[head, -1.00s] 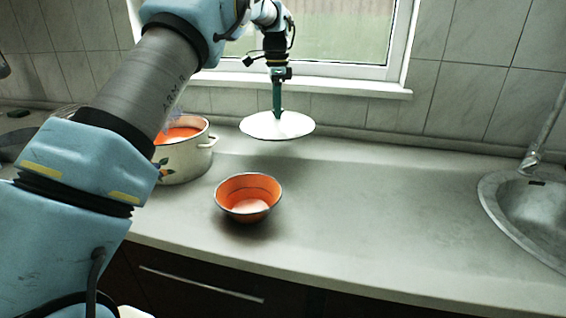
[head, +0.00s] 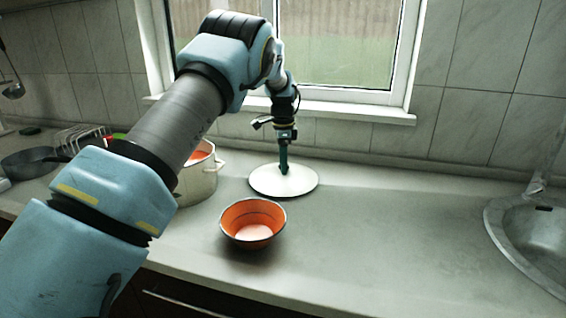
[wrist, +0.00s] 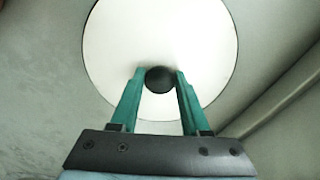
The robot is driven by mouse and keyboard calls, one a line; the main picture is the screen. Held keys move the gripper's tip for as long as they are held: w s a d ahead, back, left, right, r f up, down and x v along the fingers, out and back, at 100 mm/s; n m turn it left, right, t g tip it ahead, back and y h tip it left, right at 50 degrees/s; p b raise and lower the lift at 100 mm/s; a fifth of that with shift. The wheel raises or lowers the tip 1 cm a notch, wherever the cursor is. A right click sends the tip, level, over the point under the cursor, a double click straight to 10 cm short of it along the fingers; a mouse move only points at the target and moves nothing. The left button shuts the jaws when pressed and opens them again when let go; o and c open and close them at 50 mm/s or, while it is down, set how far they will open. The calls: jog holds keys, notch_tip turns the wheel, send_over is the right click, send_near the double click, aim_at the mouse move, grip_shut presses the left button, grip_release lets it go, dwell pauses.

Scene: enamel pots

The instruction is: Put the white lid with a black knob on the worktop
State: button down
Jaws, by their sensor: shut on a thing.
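The white lid (head: 300,184) is a round disc at the back of the grey worktop (head: 380,220), behind and to the right of the orange bowl. It lies level, at or very close to the worktop; I cannot tell whether it touches. My gripper (head: 284,168) points down over its middle. In the wrist view the lid (wrist: 160,30) fills the upper middle, and the green fingers of my gripper (wrist: 160,80) are shut on its black knob (wrist: 160,79). In the head view the fingers hide the knob.
An orange bowl (head: 253,224) stands near the front. A white enamel pot (head: 196,185), orange inside, stands left of the lid, partly hidden by my arm. A dark pan (head: 32,162) and a rack (head: 84,138) are at far left. A sink (head: 530,235) is at right. The worktop between is clear.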

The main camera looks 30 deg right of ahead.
jog(key=shift+c, duration=1.9)
grip_release()
jog(key=shift+f, duration=0.1)
notch_tip(320, 180, up, 12)
jog(key=b, duration=0.2)
jog(key=shift+s, duration=0.1)
